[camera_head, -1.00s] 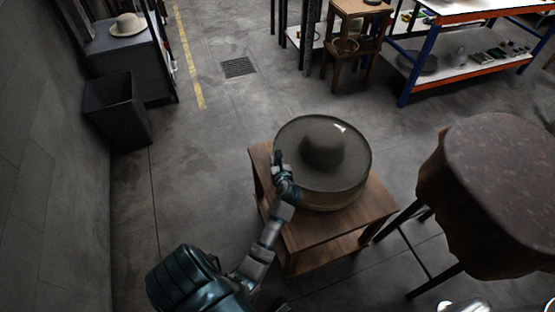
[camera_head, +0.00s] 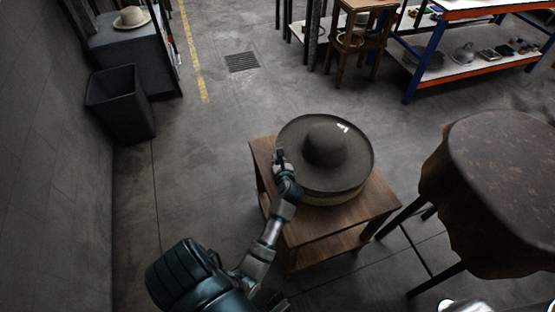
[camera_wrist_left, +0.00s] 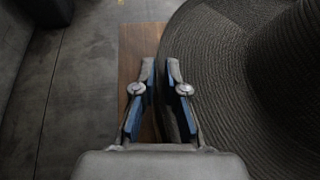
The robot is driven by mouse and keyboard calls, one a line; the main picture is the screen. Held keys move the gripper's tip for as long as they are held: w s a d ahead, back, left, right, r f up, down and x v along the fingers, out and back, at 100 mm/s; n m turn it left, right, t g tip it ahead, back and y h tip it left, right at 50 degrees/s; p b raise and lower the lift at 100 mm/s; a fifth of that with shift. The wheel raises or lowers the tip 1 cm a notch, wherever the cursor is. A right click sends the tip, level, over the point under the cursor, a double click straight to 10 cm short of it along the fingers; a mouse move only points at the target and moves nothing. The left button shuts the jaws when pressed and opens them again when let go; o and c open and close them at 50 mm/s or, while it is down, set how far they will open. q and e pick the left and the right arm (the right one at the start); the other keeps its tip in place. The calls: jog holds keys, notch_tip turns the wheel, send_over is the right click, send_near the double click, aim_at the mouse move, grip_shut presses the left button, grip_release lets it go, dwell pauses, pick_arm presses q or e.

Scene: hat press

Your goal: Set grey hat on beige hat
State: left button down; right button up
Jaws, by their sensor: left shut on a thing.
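The grey hat (camera_head: 325,143), wide-brimmed with a round crown, lies crown up over the beige hat (camera_head: 330,199). Only a narrow strip of the beige hat shows below the front of the grey brim. I cannot tell whether the brims touch all round. My left gripper (camera_head: 279,157) is shut on the left edge of the grey brim. In the left wrist view my left gripper (camera_wrist_left: 161,66) has its fingers at the brim edge of the grey hat (camera_wrist_left: 225,85). My right gripper is not in view.
The hats are on a small wooden table (camera_head: 300,234). A round table with a brown cover (camera_head: 505,185) stands to the right. A dark bin (camera_head: 121,105) and another pale hat (camera_head: 132,17) on a cabinet are at the far left. A shelf rack (camera_head: 470,55) is at the back.

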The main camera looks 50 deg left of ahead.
pick_arm(q)
jog(key=c, duration=1.2)
grip_release()
jog(key=shift+d+r, duration=0.15)
jog(key=shift+d, duration=0.15)
jog(key=shift+o, duration=0.2)
jog(key=shift+a, duration=0.15)
jog(key=shift+s, duration=0.1)
jog(key=v, duration=1.2)
